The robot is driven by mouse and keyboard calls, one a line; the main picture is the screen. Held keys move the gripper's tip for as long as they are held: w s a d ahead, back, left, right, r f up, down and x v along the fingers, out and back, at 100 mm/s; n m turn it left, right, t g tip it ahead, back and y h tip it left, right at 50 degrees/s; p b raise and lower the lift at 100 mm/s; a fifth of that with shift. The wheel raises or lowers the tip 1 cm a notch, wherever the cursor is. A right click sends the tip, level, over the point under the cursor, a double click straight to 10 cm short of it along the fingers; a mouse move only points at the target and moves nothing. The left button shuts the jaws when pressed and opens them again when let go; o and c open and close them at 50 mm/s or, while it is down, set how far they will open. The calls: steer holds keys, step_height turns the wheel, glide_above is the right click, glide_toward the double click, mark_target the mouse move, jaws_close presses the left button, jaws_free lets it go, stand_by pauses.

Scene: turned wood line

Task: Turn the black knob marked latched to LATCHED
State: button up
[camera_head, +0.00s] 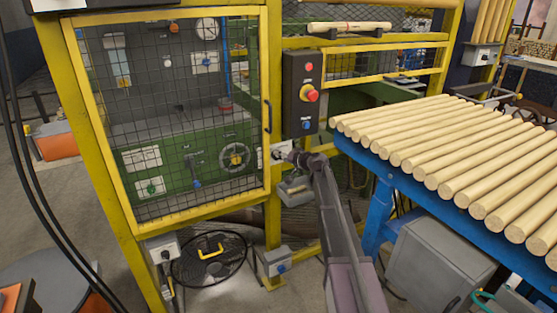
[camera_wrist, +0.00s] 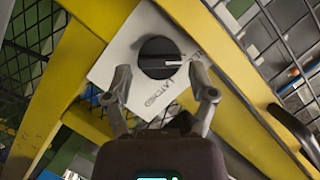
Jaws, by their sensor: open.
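The black knob (camera_wrist: 158,57) is round with a raised bar and a pale pointer line. It sits on a white plate (camera_wrist: 117,60) fixed to a yellow post; in the wrist view the line points right, and the word LATCHED is printed below and right of the knob. My gripper (camera_wrist: 159,76) is open, one finger at each lower side of the knob; I cannot tell whether they touch it. In the head view my gripper (camera_head: 290,157) is at the white plate (camera_head: 279,150) right of the mesh door, and it hides the knob.
A yellow-framed mesh door (camera_head: 180,120) stands left of the post. A black control box (camera_head: 302,93) with a red button is above my gripper. A blue rack (camera_head: 376,172) of wooden rods is close on the right. A grey box (camera_head: 278,261) sits low by the post.

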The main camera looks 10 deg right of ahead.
steer(key=shift+x, duration=0.85)
